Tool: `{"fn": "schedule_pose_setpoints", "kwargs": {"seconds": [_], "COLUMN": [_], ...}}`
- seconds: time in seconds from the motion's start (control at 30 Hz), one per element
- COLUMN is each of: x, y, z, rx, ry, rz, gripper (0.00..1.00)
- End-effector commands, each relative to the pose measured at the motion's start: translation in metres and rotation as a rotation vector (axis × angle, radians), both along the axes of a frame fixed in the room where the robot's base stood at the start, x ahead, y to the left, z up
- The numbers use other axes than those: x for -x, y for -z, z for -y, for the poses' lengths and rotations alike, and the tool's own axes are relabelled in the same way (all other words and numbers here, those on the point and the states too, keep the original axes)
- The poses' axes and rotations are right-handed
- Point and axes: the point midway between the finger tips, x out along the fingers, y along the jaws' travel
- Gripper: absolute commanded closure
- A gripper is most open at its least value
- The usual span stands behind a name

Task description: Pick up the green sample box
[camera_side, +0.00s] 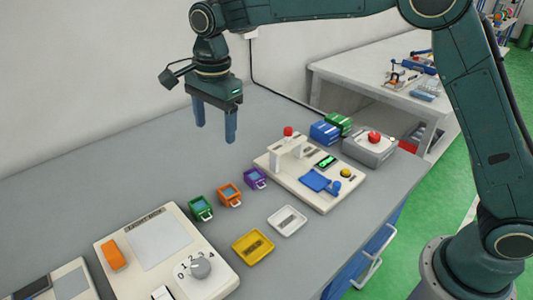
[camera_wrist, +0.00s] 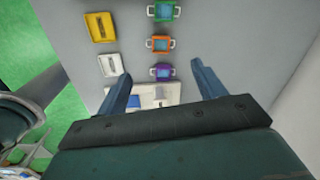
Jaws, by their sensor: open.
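The green sample box (camera_side: 201,208) is a small open-topped box with a blue inside and a white handle. It stands on the grey table at the near end of a short row of boxes. My gripper (camera_side: 215,133) is open and empty, well above the table and to the rear of the row. In the wrist view its two blue fingers (camera_wrist: 161,82) point up the picture, with the green box beyond the fingertips.
An orange box (camera_side: 230,195) and a purple box (camera_side: 255,179) stand in line beside the green one. A yellow tray (camera_side: 253,247) and a white tray (camera_side: 287,221) lie in front. A control panel (camera_side: 165,255) is at left, a cream machine (camera_side: 310,172) at right. Bare table lies behind the row.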

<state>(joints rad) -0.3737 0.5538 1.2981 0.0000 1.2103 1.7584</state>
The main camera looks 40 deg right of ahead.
Motion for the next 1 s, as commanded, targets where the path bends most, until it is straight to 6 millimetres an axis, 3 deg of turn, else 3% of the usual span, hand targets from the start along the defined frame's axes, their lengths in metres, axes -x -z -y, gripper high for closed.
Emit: {"fn": "schedule_pose_setpoints", "kwargs": {"seconds": [0.2,0.4,0.77,1.0], "x": [-0.021,-0.028,-0.030,-0.029], "y": [0.044,0.067,0.074,0.097], "z": [-0.037,-0.055,-0.058,-0.058], "rx": [0.009,0.017,0.020,0.020], "ry": [0.162,0.252,0.273,0.272], "rz": [-0.051,-0.075,-0.079,-0.080], "gripper": [0.31,0.31,0.31,0.31]}}
